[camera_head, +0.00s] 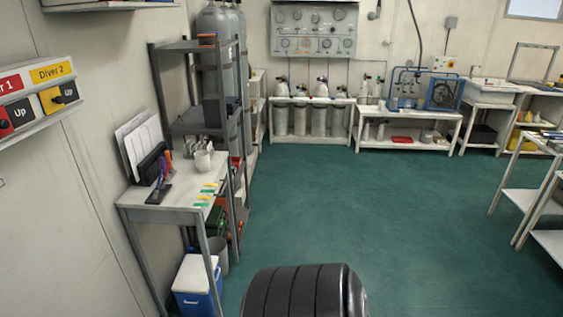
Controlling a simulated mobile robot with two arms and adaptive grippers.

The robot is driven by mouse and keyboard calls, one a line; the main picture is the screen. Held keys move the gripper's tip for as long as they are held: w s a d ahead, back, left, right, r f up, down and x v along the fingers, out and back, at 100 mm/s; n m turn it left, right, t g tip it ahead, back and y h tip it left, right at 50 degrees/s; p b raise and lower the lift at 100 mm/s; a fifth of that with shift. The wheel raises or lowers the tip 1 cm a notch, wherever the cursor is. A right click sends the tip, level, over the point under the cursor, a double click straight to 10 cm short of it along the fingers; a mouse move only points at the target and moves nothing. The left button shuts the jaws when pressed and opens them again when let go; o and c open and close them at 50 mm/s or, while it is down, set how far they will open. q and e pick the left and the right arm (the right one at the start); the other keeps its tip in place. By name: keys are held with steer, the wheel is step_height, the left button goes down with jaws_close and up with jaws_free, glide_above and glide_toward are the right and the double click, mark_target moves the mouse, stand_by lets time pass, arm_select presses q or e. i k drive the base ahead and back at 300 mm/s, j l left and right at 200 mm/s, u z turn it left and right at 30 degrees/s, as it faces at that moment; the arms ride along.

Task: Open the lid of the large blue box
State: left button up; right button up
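The large blue box (196,303) with its white lid (197,271) stands on the floor at the lower left, under the front of a narrow table. The lid looks shut. The table's front leg and edge cover part of the box, and its lower end runs out of the picture. Neither of my grippers shows in the head view, so their place relative to the box cannot be seen.
The narrow white table (160,214) holds papers, pens and a cup. A grey bin (217,255) stands behind the box. Grey shelving (203,130) rises beyond. The green floor (350,215) to the right is clear. A trolley (545,200) stands at far right.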

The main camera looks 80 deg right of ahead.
mark_target(192, 277)
steer(key=z, duration=1.95)
steer(key=u, duration=0.45)
steer(key=i+l+u, duration=0.15)
steer(key=u, duration=0.2)
steer(key=l+u, duration=0.3)
steer(key=i+l+u, duration=0.15)
steer(key=l+u, duration=0.55)
steer(key=l, duration=1)
steer(key=l+u, duration=0.4)
steer(key=l, duration=0.95)
